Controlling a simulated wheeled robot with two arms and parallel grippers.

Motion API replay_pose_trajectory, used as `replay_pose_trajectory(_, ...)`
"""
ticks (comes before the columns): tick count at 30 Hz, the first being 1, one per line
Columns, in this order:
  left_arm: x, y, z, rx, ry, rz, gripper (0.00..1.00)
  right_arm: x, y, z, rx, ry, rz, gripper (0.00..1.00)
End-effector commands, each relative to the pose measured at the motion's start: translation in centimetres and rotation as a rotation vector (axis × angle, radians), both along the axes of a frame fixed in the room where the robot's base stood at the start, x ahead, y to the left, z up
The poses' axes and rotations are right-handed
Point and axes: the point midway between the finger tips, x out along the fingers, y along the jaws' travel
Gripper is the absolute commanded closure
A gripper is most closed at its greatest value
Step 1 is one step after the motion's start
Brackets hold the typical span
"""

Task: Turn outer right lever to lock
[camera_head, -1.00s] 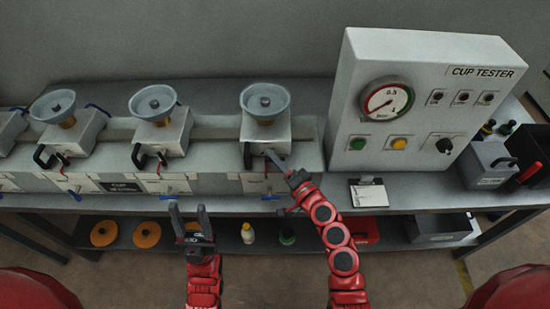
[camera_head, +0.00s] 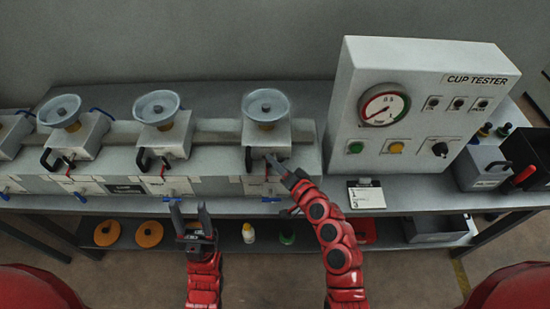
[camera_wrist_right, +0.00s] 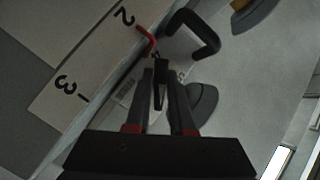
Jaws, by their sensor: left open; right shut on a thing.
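The outer right station (camera_head: 283,133) has a grey bowl (camera_head: 265,104) on top and a black curved handle (camera_head: 249,158) at its front left. My right gripper (camera_head: 272,161) reaches the front of this station, beside that handle. In the right wrist view, my right gripper (camera_wrist_right: 160,92) is shut on a small black lever (camera_wrist_right: 160,78). A red hooked piece (camera_wrist_right: 149,40) shows just beyond the lever, and the black handle (camera_wrist_right: 207,40) is apart from the fingers. My left gripper (camera_head: 190,218) is open and empty in front of the bench edge.
Other stations with bowls (camera_head: 157,107) stand to the left. Blue valves (camera_head: 271,199) line the front. The cup tester box (camera_head: 420,110) with its gauge stands right of the arm. A number card (camera_head: 366,197) lies before it. Bottles and orange discs (camera_head: 149,233) are on the lower shelf.

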Motion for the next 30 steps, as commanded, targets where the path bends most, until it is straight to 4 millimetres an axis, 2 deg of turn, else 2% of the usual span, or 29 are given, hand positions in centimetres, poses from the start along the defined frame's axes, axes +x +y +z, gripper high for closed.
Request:
replay_pose_trajectory(3,0.0,0.0,1.0,0.0,0.0,0.0,0.5,0.0,0.1,0.5,-0.109,-0.002,0.001,1.0)
replay_pose_trajectory(17,0.0,0.0,2.3,0.0,0.0,0.0,0.5,-0.1,0.4,0.5,-0.545,-0.004,0.003,1.0)
replay_pose_trajectory(30,0.0,0.0,1.1,0.0,0.0,0.0,0.5,0.0,0.6,0.2,-0.879,-0.005,0.003,1.0)
